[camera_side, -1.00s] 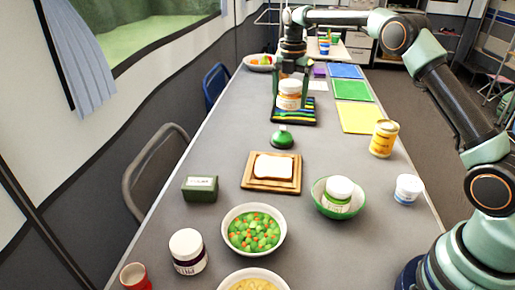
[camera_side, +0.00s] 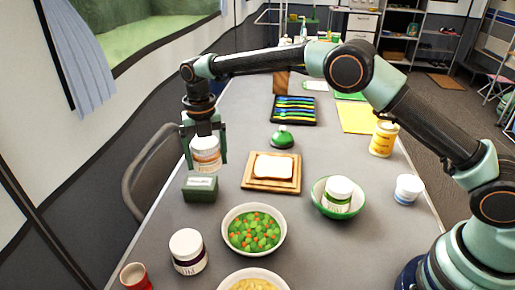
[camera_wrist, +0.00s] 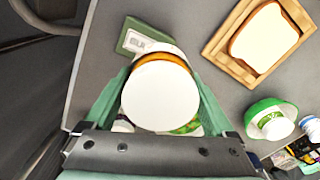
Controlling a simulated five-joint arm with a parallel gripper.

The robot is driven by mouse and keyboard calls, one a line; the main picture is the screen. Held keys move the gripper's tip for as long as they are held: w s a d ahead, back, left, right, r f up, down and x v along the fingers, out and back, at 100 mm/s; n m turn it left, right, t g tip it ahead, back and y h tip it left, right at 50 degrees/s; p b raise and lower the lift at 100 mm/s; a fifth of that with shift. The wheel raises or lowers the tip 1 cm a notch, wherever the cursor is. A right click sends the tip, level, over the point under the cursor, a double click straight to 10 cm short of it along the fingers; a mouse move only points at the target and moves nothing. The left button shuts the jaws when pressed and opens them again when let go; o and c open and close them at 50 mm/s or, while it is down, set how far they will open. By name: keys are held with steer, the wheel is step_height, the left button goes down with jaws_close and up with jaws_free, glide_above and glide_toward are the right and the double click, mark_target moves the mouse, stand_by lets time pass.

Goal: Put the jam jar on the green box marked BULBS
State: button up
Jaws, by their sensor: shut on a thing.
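My gripper (camera_side: 204,150) is shut on a jam jar (camera_side: 206,156) with a white lid and an orange-brown band. It holds the jar upright above and slightly behind the green box (camera_side: 200,189), apart from it as far as the side view shows. In the wrist view the jar's white lid (camera_wrist: 163,96) fills the space between the fingers. The green box with its pale label (camera_wrist: 142,40) shows just beyond the jar there, partly hidden by it. The label is too small to read.
Bread on a wooden board (camera_side: 249,184) lies right of the box. A chair (camera_side: 140,166) is at the left edge.

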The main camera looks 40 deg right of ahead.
mark_target(210, 183)
steer(key=shift+f, duration=2.6)
